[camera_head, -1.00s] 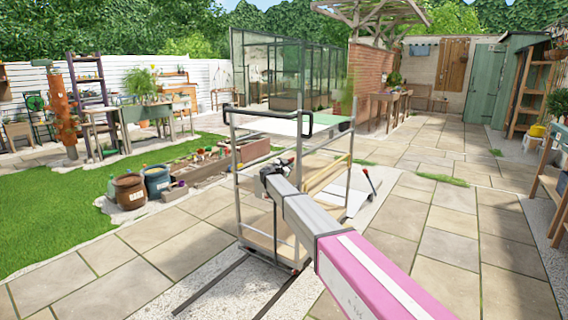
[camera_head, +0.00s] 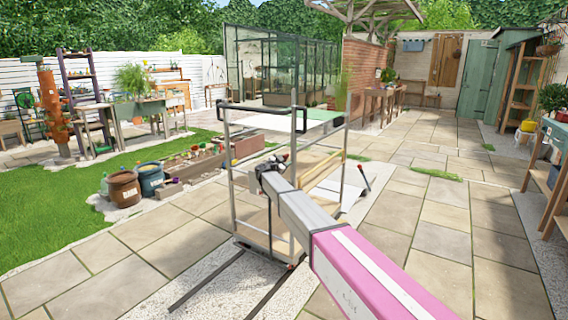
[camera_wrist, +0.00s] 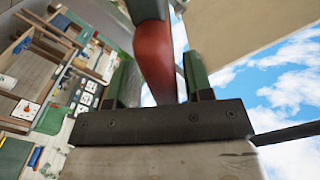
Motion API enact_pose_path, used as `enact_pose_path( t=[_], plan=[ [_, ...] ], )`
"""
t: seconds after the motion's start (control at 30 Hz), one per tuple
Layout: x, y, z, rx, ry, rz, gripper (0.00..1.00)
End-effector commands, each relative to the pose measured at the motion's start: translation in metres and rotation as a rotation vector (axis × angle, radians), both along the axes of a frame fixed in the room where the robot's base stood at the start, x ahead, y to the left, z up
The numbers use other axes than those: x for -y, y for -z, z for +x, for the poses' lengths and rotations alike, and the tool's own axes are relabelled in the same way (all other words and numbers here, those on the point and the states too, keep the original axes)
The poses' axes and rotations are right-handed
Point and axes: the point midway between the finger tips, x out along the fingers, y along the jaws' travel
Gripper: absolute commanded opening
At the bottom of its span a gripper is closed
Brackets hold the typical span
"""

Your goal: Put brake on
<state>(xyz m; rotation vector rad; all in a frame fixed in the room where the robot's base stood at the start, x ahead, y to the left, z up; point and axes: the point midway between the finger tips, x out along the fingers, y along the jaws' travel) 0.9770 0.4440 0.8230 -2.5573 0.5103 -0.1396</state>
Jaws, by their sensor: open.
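A metal-framed cart (camera_head: 232,190) with a black push handle stands on the paving in front of me. A small red part (camera_head: 291,266) sits low at its front corner and may be a brake pedal; it is too small to tell. My gripper (camera_head: 270,172) is at mid-height by the cart's frame, partly hidden by my own arm. In the wrist view, its two green fingers (camera_wrist: 160,85) are apart. A rounded red piece with a dark upper part (camera_wrist: 155,50) shows between them; I cannot tell what it belongs to or whether they touch it.
A lever with a red tip (camera_head: 365,176) stands by a pale sloping panel (camera_head: 330,193) right of the cart. Barrels (camera_head: 124,188) and a planter bed stand left. A shelf bench (camera_head: 548,175) is at the right edge. Paving between cart and bench is clear.

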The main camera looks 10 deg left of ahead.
Motion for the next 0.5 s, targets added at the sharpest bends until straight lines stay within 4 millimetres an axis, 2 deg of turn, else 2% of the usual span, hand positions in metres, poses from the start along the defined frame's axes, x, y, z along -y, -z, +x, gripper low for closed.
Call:
enact_pose_path(
  t=[0.27, 0.5],
  plan=[
    [-0.009, 0.000, -0.023, 0.000, -0.002, -0.001, 0.47],
    [-0.025, 0.000, -0.065, 0.000, -0.001, 0.000, 0.47]
  ],
)
